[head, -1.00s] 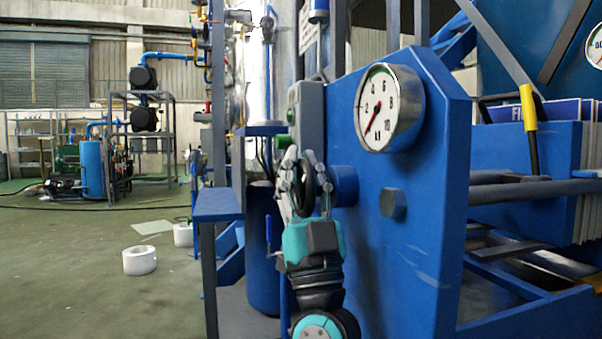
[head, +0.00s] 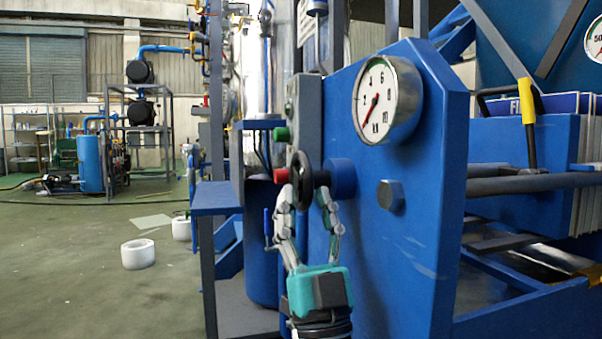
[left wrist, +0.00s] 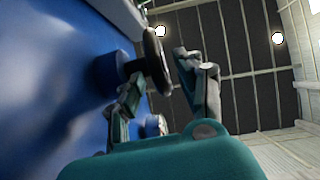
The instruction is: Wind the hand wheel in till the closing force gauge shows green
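The black hand wheel (head: 301,172) sits edge-on at the end of a blue hub on the blue panel (head: 425,230). My left gripper (head: 304,192) is just below it, open, with a finger on either side of the rim and a gap to the wheel. In the left wrist view the wheel (left wrist: 156,62) shows between the spread fingers. A round white gauge (head: 388,103) above right has its red needle pointing lower left, near the low end. Another gauge (head: 597,38), cut off at the right edge, shows some green. Which one reads closing force, I cannot tell. My right gripper is out of view.
A green button (head: 282,134) and a red button (head: 281,174) are close left of the wheel. A dark bolt head (head: 390,195) sticks out right of it. A yellow-handled lever (head: 528,105) stands further right. Floor at left is open, with white rolls (head: 138,254).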

